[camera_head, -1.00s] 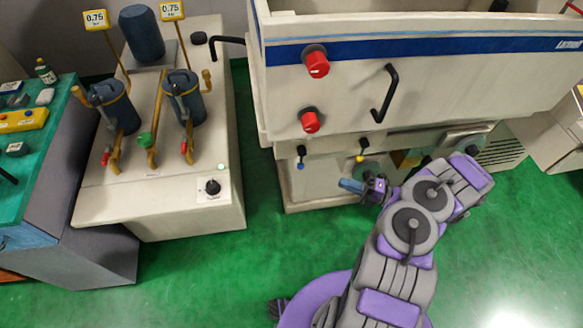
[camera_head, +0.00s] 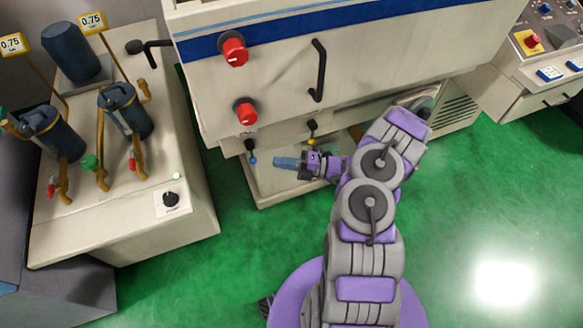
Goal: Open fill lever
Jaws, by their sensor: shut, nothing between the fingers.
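Two small levers hang from the lower front edge of the white machine. One has a blue tip (camera_head: 251,152) and the other, to its right, has a yellow tip (camera_head: 312,130). No label shows which is the fill lever. My gripper (camera_head: 277,162) points left, low in front of the machine. Its blue-grey fingers look closed and empty. The fingertips are just right of the blue-tipped lever in the picture and below the yellow-tipped one. A gap shows between fingertips and blue tip; depth is hard to judge.
The white machine (camera_head: 285,85) carries two red knobs (camera_head: 234,51) and a black handle (camera_head: 318,70) above the levers. A white pump cabinet (camera_head: 120,225) with filter canisters stands left. A control console (camera_head: 540,50) is at right. Green floor (camera_head: 480,220) is open at lower right.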

